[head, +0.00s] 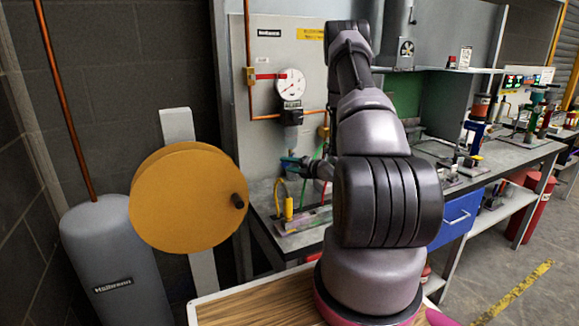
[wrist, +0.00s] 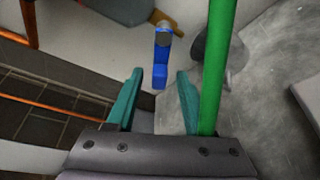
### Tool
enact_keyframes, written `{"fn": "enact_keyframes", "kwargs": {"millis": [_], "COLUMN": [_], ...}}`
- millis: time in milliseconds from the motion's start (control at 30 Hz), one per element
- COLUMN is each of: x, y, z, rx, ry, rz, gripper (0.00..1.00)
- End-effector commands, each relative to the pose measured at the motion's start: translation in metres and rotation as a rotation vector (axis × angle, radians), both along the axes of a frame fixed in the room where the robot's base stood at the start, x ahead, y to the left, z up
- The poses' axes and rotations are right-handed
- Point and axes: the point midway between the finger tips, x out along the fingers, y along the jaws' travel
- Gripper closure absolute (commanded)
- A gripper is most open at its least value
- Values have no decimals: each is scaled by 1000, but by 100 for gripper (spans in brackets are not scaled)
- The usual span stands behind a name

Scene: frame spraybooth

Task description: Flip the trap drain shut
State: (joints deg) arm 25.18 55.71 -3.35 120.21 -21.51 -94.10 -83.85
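The fingers are apart and hold nothing. Whether the lever's lower end reaches between the fingertips is hard to tell. In the head view my gripper (head: 291,162) is small, in front of the grey panel below the gauge. The drain lever cannot be made out there.
A green hose (wrist: 216,70) runs close beside the right finger. A pressure gauge (head: 291,84) and a red handle (head: 268,76) are on the panel above. A yellow-handled hose (head: 288,208) stands on the bench below. A yellow reel (head: 185,200) is at the left.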

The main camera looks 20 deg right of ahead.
Motion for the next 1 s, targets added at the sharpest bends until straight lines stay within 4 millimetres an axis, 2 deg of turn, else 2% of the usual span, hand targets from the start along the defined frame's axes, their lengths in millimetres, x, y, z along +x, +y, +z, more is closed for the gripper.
{"fn": "enact_keyframes", "kwargs": {"millis": [133, 233, 433, 500, 633, 767, 1000], "x": [1, 1, 1, 1, 2, 2, 1], "y": [0, 0, -1, -2, -6, -6, -2], "z": [6, 19, 60, 74, 94, 104, 102], "rx": [-1, -2, -5, -6, -11, -9, -4], "ry": [-3, -4, -8, -11, -19, -16, -6], "rz": [0, 0, -1, -3, -7, -7, -3], "gripper": [48, 48, 48, 44, 44, 48, 48]}}
